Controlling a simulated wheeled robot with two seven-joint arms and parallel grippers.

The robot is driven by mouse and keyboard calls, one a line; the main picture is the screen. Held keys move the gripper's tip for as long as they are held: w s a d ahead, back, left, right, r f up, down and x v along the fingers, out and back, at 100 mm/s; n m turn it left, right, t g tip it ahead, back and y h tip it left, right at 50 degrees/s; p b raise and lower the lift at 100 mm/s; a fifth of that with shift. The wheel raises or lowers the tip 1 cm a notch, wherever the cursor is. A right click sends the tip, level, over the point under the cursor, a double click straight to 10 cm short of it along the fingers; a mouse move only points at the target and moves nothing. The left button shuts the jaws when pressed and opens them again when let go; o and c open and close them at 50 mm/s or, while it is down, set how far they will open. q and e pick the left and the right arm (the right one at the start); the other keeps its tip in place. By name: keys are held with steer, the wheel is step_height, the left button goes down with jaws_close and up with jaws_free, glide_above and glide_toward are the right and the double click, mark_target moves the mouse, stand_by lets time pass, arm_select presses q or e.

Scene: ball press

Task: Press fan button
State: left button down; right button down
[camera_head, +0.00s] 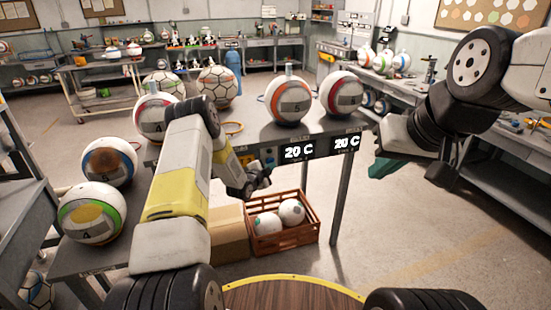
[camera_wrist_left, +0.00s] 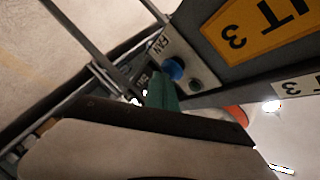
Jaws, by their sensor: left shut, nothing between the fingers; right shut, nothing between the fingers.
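In the left wrist view, the fan button (camera_wrist_left: 173,68) is a round blue button on a pale panel (camera_wrist_left: 191,61) marked "FAN". My right gripper (camera_head: 384,168) is shut and empty at the right, away from the table.
A grey table (camera_head: 255,129) carries several balls. Displays reading "20 C" (camera_head: 299,151) hang on its front edge. Below stand a red crate (camera_head: 286,240) with two balls and a cardboard box (camera_head: 229,235). A yellow sign (camera_wrist_left: 255,25) borders the button panel. The floor at right is clear.

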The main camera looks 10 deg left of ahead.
arm_select(q)
steer(key=shift+s, duration=0.25)
steer(key=shift+d, duration=0.1)
steer(key=s+d, duration=0.2)
steer(key=s, duration=0.3)
steer(key=shift+s+d, duration=0.25)
stand_by(0.3)
